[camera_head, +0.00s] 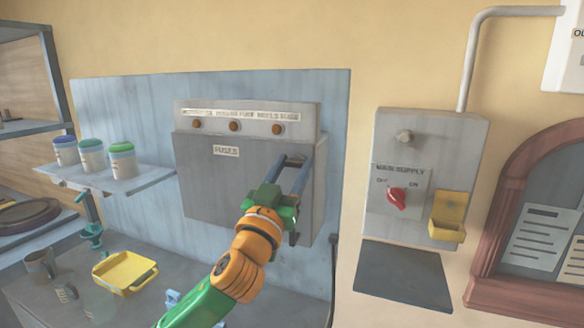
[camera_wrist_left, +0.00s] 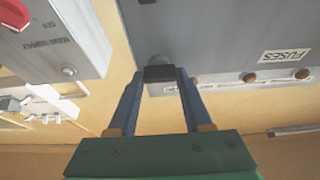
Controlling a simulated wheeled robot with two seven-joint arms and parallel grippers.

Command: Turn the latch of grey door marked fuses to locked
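The grey door marked FUSES (camera_head: 210,185) is closed on the wall box. Its label also shows, upside down, in the left wrist view (camera_wrist_left: 286,56). My left gripper (camera_head: 295,160) is at the door's right edge. In the left wrist view its two blue fingers (camera_wrist_left: 160,76) stand on either side of a dark block with a rounded grey top (camera_wrist_left: 160,72), which looks like the latch. I see no clear gap between block and fingertips, but cannot tell whether they press on it. In the head view the gripper hides the latch. My right gripper is out of view.
To the right is a main supply box (camera_head: 420,150) with a red knob (camera_head: 396,198) and a yellow holder (camera_head: 447,216). A shelf (camera_head: 130,180) with three jars is at left. A yellow tray (camera_head: 125,272) sits on the bench below.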

